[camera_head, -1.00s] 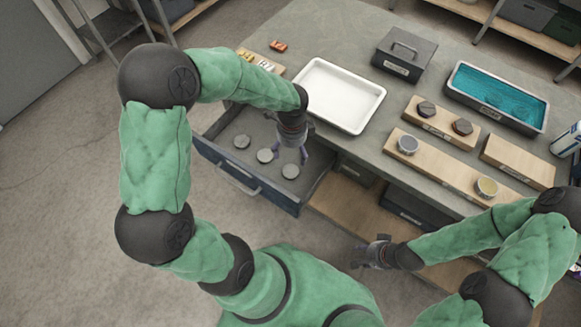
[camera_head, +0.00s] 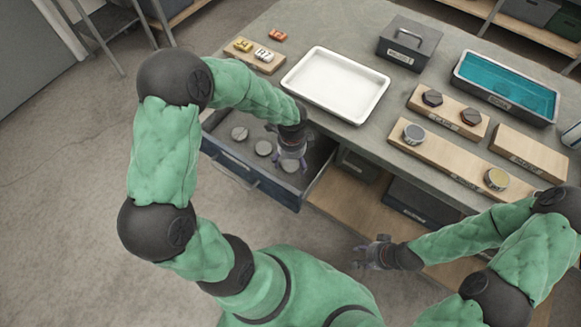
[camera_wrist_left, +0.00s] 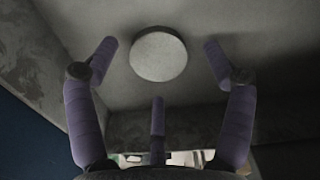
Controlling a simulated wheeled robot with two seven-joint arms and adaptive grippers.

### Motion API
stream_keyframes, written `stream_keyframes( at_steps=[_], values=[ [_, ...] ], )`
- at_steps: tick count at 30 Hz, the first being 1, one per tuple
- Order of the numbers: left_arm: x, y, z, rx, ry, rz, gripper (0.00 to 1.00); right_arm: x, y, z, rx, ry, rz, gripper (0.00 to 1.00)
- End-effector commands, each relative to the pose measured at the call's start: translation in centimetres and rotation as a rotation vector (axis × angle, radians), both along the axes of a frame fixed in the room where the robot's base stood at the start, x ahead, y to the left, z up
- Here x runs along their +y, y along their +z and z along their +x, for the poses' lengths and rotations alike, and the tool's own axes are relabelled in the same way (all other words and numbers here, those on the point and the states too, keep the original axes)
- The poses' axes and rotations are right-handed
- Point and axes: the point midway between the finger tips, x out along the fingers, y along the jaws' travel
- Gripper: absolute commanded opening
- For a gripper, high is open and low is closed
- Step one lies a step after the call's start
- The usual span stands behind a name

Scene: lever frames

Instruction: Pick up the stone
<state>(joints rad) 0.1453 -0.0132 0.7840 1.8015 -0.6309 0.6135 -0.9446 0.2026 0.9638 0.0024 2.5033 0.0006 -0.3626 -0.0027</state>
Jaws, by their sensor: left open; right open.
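A third stone (camera_head: 290,166) is at the right, partly hidden under my left gripper (camera_head: 291,158). In the left wrist view, this round pale stone (camera_wrist_left: 158,54) lies on the drawer floor, between and just beyond the spread purple fingers of my left gripper (camera_wrist_left: 163,75). That gripper is open and empty. My right gripper (camera_head: 368,253) is open and empty, in front of the bench.
On the worktop are a white tray (camera_head: 336,84), a dark lidded box (camera_head: 408,45), a teal-filled tray (camera_head: 507,87) and wooden blocks (camera_head: 455,158) with round pieces. The drawer walls stand close around my left gripper.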

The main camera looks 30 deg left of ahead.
Motion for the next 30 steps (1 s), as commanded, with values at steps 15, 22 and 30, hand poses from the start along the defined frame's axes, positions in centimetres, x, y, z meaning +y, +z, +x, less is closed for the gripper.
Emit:
stream_keyframes(
  at_steps=[15,22,30],
  values=[
    [0.0,-1.1,0.0,-0.001,0.001,-0.001,0.32,0.0,-0.6,0.0,0.0,0.0,0.0,0.43],
    [0.0,-1.1,0.0,-0.001,0.001,-0.001,0.2,0.0,-0.6,0.0,0.0,0.0,0.0,0.43],
    [0.0,0.1,0.1,-0.002,0.0,0.0,0.2,0.0,0.1,0.0,0.0,0.0,0.0,0.43]
  ],
)
